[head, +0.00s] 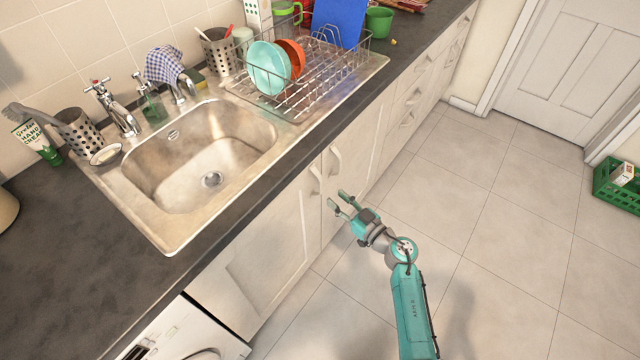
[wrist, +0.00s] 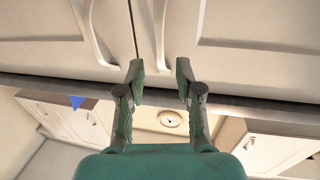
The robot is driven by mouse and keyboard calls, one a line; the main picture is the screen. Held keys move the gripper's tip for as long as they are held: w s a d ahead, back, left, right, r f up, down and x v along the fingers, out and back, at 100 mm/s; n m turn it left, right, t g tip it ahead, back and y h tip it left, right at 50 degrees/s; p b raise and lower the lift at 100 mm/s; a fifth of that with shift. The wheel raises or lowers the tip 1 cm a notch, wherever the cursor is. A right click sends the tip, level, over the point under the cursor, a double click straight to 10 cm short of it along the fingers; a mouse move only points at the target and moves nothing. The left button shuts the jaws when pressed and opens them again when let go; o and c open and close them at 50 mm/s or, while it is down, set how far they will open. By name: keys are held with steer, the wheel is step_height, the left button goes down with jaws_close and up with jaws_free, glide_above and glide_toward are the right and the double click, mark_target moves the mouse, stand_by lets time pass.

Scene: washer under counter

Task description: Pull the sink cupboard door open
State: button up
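The sink cupboard door (head: 268,262) is a cream panelled door under the sink, closed flush with the front. Its bowed handle (head: 315,179) is at its upper right edge, beside the neighbouring door's handle (head: 335,160). My gripper (head: 337,201) is open and empty, in front of the doors and apart from both handles in the head view. The wrist view appears upside down, with the worktop edge below the doors. There a handle (wrist: 160,36), apparently the sink door's, shows ahead between my fingertips (wrist: 159,76); the other handle (wrist: 96,34) lies left of them. No contact shows.
The dark worktop (head: 225,232) overhangs just above the doors. A washer (head: 185,338) stands left of the cupboard. The tiled floor (head: 480,265) is clear around my arm; a green crate (head: 618,186) is far right. A dish rack (head: 310,85) stands beside the sink.

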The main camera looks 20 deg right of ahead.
mark_target(321, 194)
steer(key=x, duration=0.7)
steer(key=shift+w+a, duration=0.2)
steer(key=shift+w, duration=0.15)
jaws_close()
